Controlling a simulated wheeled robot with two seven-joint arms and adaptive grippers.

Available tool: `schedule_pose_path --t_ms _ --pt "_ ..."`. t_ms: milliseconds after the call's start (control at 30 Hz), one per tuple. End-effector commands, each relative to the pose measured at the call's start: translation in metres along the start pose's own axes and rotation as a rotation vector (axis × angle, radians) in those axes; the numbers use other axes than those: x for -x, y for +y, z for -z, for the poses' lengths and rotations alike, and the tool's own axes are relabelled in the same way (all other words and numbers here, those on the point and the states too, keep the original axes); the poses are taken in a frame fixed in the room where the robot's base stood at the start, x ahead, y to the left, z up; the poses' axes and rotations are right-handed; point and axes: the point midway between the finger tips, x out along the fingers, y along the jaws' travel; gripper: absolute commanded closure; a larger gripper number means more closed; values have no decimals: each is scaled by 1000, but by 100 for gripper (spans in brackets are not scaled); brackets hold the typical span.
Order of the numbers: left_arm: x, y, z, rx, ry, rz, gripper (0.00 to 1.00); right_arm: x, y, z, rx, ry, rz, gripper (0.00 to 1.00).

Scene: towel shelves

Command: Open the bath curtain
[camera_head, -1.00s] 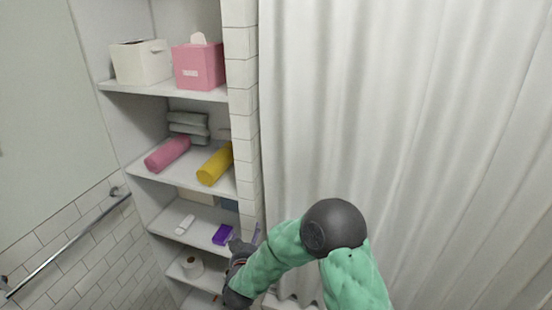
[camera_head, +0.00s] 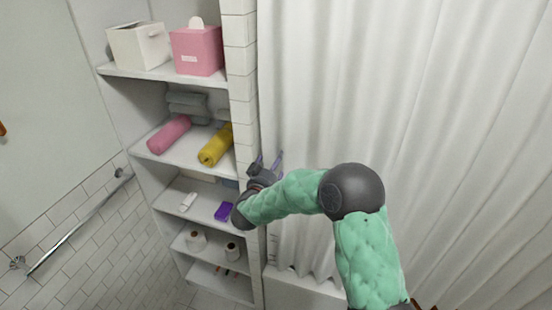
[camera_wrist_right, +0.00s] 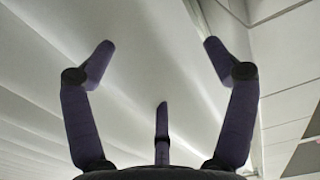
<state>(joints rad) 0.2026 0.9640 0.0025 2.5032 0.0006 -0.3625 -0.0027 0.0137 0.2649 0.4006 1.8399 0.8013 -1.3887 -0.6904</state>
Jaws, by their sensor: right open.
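The white bath curtain (camera_head: 400,110) hangs in folds across the middle and right of the head view, closed over the bath. Its left edge lies along the white tiled end of the shelf unit. My right gripper (camera_head: 268,160) is at this left edge, fingers pointing up and toward the curtain. In the right wrist view the gripper (camera_wrist_right: 158,55) is open with its fingers spread and nothing between them. White curtain folds (camera_wrist_right: 60,70) fill the view behind the fingers. I cannot tell whether a fingertip touches the cloth. My left gripper is not in view.
The shelf unit (camera_head: 160,72) on the left holds a white box (camera_head: 138,45), a pink box (camera_head: 197,50), rolled pink (camera_head: 168,134) and yellow towels (camera_head: 215,145), and small items. A metal rail (camera_head: 80,225) is on the left wall. The white bath side (camera_head: 305,291) shows below the curtain.

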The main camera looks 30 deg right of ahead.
Motion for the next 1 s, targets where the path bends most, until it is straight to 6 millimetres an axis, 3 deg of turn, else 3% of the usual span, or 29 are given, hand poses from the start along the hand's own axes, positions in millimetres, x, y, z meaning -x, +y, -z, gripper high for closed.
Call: schedule_pose_path --t_ms 200,567,833,867,1000 --pt "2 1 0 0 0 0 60 -20 0 0 0 0 0 14" --pt "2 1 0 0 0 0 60 -24 -1 0 0 0 2 17" --pt "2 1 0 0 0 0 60 -23 -1 0 0 0 2 93" --pt "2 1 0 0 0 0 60 -23 -1 0 0 0 2 98" --pt "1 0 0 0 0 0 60 -26 2 0 -1 1 1 99"
